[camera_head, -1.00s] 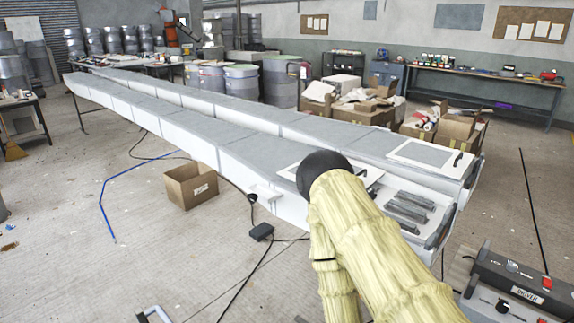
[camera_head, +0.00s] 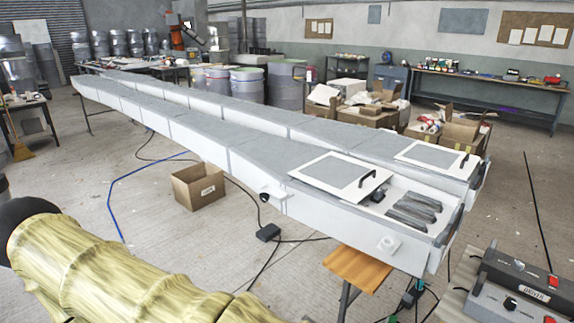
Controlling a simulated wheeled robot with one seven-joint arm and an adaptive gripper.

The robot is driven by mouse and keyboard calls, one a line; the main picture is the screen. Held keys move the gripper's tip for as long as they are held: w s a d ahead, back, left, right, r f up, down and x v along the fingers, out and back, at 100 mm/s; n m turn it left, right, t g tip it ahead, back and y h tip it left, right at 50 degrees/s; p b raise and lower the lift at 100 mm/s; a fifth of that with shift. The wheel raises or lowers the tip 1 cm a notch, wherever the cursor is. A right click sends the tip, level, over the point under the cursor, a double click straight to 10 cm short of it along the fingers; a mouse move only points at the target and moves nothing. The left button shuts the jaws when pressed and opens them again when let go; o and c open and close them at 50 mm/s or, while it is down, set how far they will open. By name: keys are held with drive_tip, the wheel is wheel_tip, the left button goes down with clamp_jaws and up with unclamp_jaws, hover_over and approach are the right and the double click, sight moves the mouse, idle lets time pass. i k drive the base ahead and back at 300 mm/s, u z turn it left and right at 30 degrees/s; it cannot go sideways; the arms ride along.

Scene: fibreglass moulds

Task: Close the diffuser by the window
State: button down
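I cannot clearly make out a diffuser or a window. Two long grey-topped white moulds run from the back left to the right. The near mould (camera_head: 240,150) carries a flat white panel (camera_head: 341,173) with a grey inset and a black handle. Right of this panel is an open recess with several grey bars (camera_head: 412,211). The far mould (camera_head: 300,128) carries a similar panel (camera_head: 435,155) with a black handle. My arm, in a yellow sleeve, crosses the lower left, with its black joint at the left edge. My gripper is not in view.
A cardboard box (camera_head: 198,185) and a black adapter (camera_head: 268,232) with cables lie on the floor by the near mould. A wooden stool (camera_head: 357,267) stands below its near end. Control boxes (camera_head: 525,280) fill the lower right. Open cartons (camera_head: 460,130) stand behind the moulds.

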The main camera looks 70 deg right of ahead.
sight(350, 179)
drive_tip(key=u, duration=0.4)
drive_tip(key=k, duration=1.15)
drive_tip(key=z, duration=1.95)
